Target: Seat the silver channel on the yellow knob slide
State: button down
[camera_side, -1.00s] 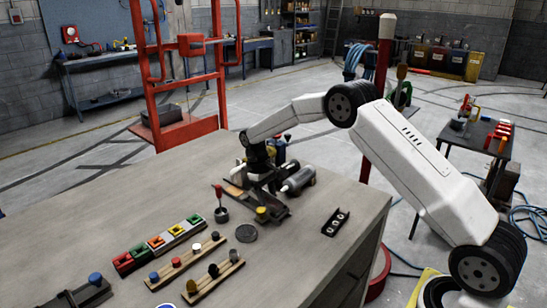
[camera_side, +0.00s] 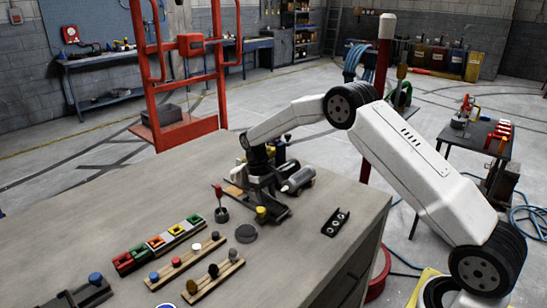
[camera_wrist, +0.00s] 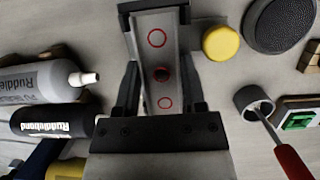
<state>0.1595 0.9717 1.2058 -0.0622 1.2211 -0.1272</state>
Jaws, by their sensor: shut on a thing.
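The silver channel (camera_wrist: 178,70) is a pale strip with red rings and a dark spot along its middle, seen lengthwise in the wrist view. My gripper (camera_wrist: 160,88) is shut on it, with one dark finger on each side. In the side view my gripper (camera_side: 262,186) points down over the dark slide (camera_side: 280,215), close to its yellow knob (camera_side: 261,211). The yellow knob (camera_wrist: 221,42) also shows just right of the channel in the wrist view. The channel hides what lies below it, so I cannot tell whether it touches the slide.
Bottles (camera_wrist: 40,82) lie left of the gripper in the wrist view. A cup (camera_wrist: 254,103) with a red-handled tool stands to the right, near a dark round disc (camera_wrist: 279,24). A black plate with holes (camera_side: 336,222) and several coloured blocks lie on the bench (camera_side: 130,205).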

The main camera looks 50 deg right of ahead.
jog(key=shift+f, duration=0.2)
dwell(0.5)
grip_release()
jog(key=shift+r, duration=0.1)
jog(key=shift+a+r, duration=0.1)
jog(key=shift+r, duration=2.9)
